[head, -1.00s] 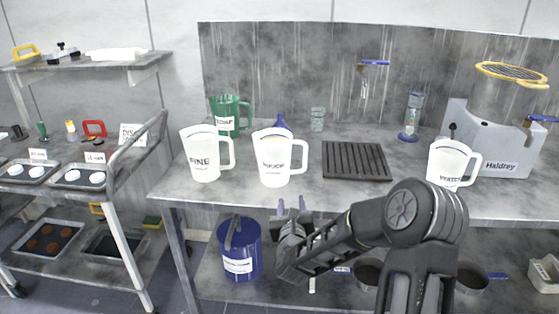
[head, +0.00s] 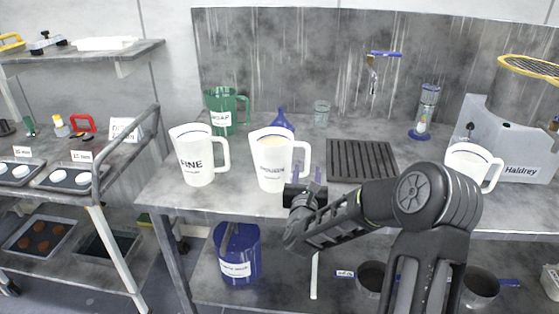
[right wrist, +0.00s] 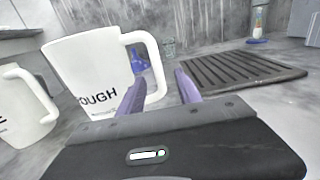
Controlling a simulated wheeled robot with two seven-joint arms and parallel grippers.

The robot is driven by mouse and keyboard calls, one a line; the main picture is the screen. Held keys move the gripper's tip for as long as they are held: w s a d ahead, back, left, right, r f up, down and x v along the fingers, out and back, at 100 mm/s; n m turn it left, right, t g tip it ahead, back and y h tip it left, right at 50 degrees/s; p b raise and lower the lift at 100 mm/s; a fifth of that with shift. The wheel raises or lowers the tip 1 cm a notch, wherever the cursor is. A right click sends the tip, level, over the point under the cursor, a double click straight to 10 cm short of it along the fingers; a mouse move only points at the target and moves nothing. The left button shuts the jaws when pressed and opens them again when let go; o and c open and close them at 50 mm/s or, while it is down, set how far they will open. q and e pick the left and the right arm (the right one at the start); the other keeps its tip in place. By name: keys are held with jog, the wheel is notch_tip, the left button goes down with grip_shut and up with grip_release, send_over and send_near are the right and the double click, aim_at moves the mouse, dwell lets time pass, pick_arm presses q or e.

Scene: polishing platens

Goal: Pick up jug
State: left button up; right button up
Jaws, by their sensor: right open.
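Several white jugs stand on the grey bench. One jug marked "FINE" (head: 197,160) stands at the left. The jug marked "ROUGH" (head: 271,165) is beside it, upright, with its handle to the right; it also shows large in the right wrist view (right wrist: 88,78). A third white jug (head: 466,162) is partly hidden behind my right arm. A green jug (head: 222,112) stands behind the "FINE" one. My right gripper (head: 304,182) is open at the bench front, just right of the "ROUGH" jug. In the right wrist view its purple fingers (right wrist: 160,90) are apart near the handle. My left gripper is out of view.
A black slatted rack (head: 362,161) lies right of the jugs. A blue bottle (head: 281,121) and a glass (head: 321,113) stand behind. A grey Haldrey machine (head: 515,150) is at the right.

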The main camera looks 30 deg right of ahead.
aim_at(308, 166)
jog(key=shift+p+x, duration=0.3)
jog(key=shift+x, duration=1.1)
jog(key=shift+w+d, duration=0.2)
jog(key=shift+w, duration=0.15)
jog(key=x, duration=0.1)
jog(key=p+x, duration=0.1)
jog(key=x, duration=0.1)
jog(key=p+x, duration=0.1)
jog(key=shift+w+f, duration=0.2)
jog(key=shift+f, duration=0.1)
jog(key=shift+c, duration=0.3)
grip_shut()
